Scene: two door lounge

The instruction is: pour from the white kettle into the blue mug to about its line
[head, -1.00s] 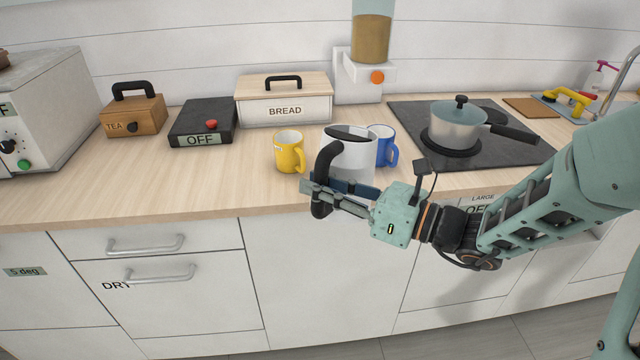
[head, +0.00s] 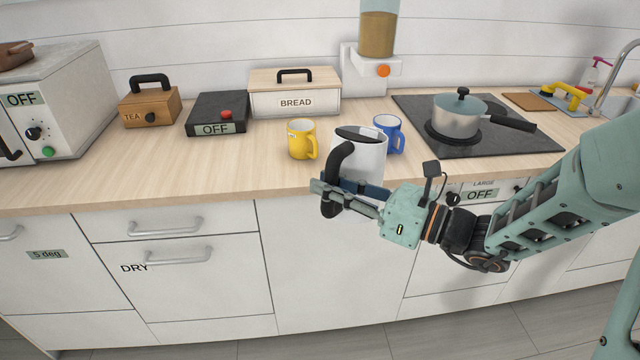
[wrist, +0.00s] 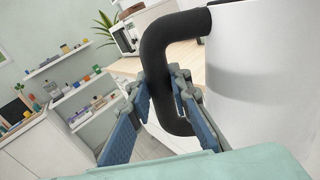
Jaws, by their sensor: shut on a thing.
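The white kettle (head: 371,159) with a dark lid and black handle is at the counter's front edge in the head view. My gripper (head: 345,190) is shut on the kettle's black handle, which also shows between the fingers in the wrist view (wrist: 160,75). The kettle looks about upright; I cannot tell whether its base touches the counter. The blue mug (head: 389,130) stands on the counter just behind and right of the kettle, handle to the right. The kettle partly covers it. Its inside and line are not clear.
A yellow mug (head: 301,139) stands left of the kettle. A bread box (head: 296,101) and a dispenser (head: 372,70) are behind. A hob (head: 530,141) with a pot (head: 458,118) is to the right. The counter's front left is clear.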

